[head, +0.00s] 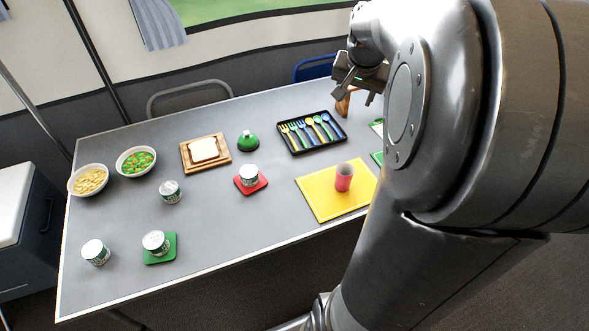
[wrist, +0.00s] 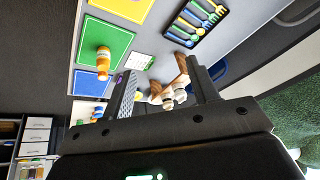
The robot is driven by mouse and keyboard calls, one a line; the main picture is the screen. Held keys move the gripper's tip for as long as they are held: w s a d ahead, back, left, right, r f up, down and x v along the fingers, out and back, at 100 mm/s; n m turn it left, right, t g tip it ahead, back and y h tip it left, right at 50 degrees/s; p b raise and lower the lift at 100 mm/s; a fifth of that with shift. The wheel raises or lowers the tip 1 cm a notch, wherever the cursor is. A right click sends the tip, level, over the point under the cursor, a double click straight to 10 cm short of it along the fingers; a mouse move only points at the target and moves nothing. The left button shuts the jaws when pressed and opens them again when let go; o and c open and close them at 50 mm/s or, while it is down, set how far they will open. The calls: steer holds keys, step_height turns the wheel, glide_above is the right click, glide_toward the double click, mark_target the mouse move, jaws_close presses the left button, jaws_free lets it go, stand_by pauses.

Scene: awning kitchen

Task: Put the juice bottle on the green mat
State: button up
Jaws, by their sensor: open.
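In the wrist view the juice bottle (wrist: 103,62), orange with a pale label, shows against the green mat (wrist: 117,38). It appears to stand on the mat near the edge toward the blue mat, with nothing gripping it. In the head view only a sliver of the green mat (head: 377,158) shows beside my arm, and the bottle is hidden. My gripper (head: 362,83) is open and empty above the table's far side, apart from the bottle. Its two spread fingers (wrist: 165,88) show in the wrist view, with a wooden object beyond them.
A blue mat (wrist: 90,83) lies beside the green one. The wooden object (head: 344,104) stands under my gripper, near the black cutlery tray (head: 297,151). Bowls, cans and a bread board occupy the left side.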

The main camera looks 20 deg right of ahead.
steer(key=s+a+n+y, duration=0.1)
steer(key=s+a+n, duration=0.3)
steer(key=s+a, duration=0.4)
steer(key=s+a+n+t+y, duration=0.1)
steer(key=s+a+n, duration=0.3)
steer(key=s+a, duration=0.5)
steer(key=a, duration=0.5)
steer(key=shift+s+r+n+t, duration=0.15)
steer(key=shift+r+n+t, duration=0.15)
steer(key=shift+a, duration=0.1)
